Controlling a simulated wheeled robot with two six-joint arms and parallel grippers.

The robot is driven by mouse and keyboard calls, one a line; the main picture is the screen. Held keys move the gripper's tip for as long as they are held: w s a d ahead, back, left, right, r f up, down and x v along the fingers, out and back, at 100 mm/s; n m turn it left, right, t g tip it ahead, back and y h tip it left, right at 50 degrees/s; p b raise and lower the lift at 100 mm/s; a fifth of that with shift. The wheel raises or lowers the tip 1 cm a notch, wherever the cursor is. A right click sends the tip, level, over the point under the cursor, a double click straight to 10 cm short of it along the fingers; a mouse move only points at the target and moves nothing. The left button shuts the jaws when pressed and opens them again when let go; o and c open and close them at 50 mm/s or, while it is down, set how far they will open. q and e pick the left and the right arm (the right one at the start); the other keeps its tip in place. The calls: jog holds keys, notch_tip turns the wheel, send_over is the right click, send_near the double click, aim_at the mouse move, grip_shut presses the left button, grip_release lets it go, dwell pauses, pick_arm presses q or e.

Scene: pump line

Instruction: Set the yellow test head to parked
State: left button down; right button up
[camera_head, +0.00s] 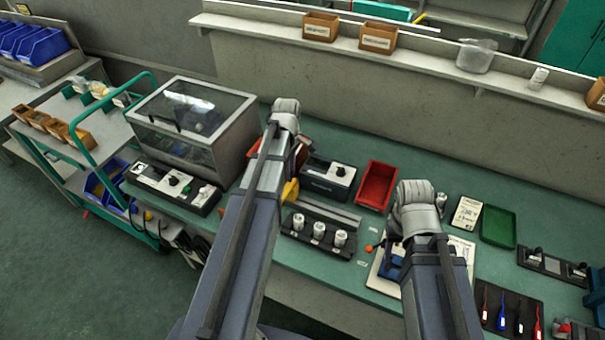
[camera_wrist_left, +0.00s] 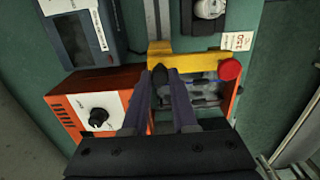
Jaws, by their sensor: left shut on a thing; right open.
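The yellow test head (camera_wrist_left: 190,58) is a flat yellow bar in the left wrist view, at the near end of a grey rail and across the orange unit (camera_wrist_left: 120,78). A small part of the yellow test head (camera_head: 291,190) shows beside my left arm in the head view. My left gripper (camera_wrist_left: 162,78) is shut on the dark grip at the bar's left part. A red round button (camera_wrist_left: 230,69) sits at the bar's right end. My arm hides the left gripper in the head view. My right gripper is hidden behind its own arm.
The orange unit has a white panel with a black knob (camera_wrist_left: 97,117). A grey device (camera_wrist_left: 82,38) and a paper tag (camera_wrist_left: 238,41) lie beyond. On the bench are a red tray (camera_head: 376,186), a green tray (camera_head: 498,227) and a glass-topped box (camera_head: 190,117).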

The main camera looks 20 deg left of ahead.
pick_arm(q)
jog(key=shift+a, duration=0.2)
jog(key=c, duration=0.7)
grip_release()
jog(key=shift+r, duration=0.15)
notch_tip(320, 180, up, 8)
jog(key=p, duration=0.8)
jog(key=shift+f, duration=0.2)
